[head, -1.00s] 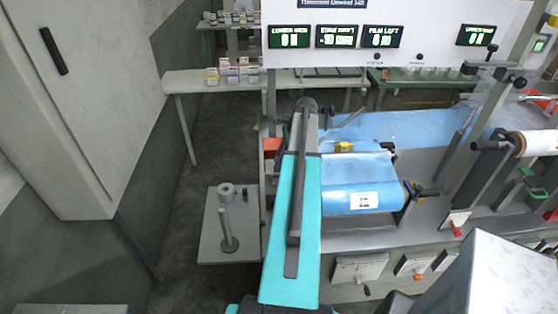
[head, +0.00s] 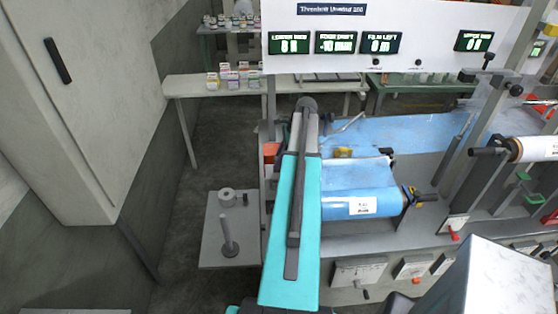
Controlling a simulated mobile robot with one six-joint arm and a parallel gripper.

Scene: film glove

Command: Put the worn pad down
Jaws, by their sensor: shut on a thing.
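My teal and grey arm reaches forward over the left end of the machine. My gripper cannot be made out; it seems hidden behind the arm's far end. The worn pad cannot be made out either. A grey side shelf (head: 211,240) stands left of the arm. It holds a pale ring-shaped roll (head: 227,195), a small dark piece (head: 245,199) and an upright post on a round base (head: 228,238). A small yellow part (head: 343,152) shows at the film just right of the arm.
A blue film roll (head: 362,204) with a white label lies right of the arm, with blue film (head: 410,132) behind it. A display panel (head: 405,20) spans the back. A white bench (head: 215,82) with small boxes stands behind left. A tall cabinet (head: 60,100) fills the left.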

